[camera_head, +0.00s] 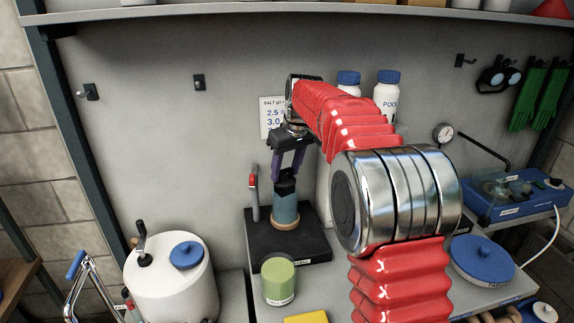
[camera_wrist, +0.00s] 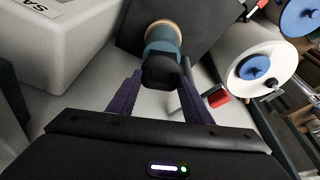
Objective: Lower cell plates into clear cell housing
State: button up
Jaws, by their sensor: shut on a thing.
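The clear cell housing (camera_head: 285,210) stands upright as a bluish see-through cylinder with a tan ring at its foot, on a black stand (camera_head: 262,238). It also shows in the wrist view (camera_wrist: 163,43). The cell plates' black head (camera_head: 285,186) is directly above the housing and in line with it. It also shows in the wrist view (camera_wrist: 161,72). I cannot make out the plates below the head. My gripper (camera_head: 285,174), with purple fingers pointing down, is shut on this head from above. Its fingers flank the head in the wrist view (camera_wrist: 161,70).
A red-handled clamp or lever (camera_head: 253,183) stands just left of the housing. A green-topped pot (camera_head: 280,281) is in front. A white tub (camera_head: 170,283) with a blue lid is at left. White bottles (camera_head: 387,92) stand behind my arm. A blue device (camera_head: 515,197) is at right.

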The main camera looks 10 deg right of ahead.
aim_at(285, 181)
jog(key=shift+f, duration=2.05)
jog(key=o, duration=1.1)
jog(key=shift+f, duration=0.1)
jog(key=shift+o, duration=0.5)
jog(key=shift+a, duration=0.1)
jog(key=shift+s+a+f, duration=0.1)
jog(key=v, duration=1.4)
jog(key=shift+d, duration=0.35)
jog(key=shift+w, duration=0.25)
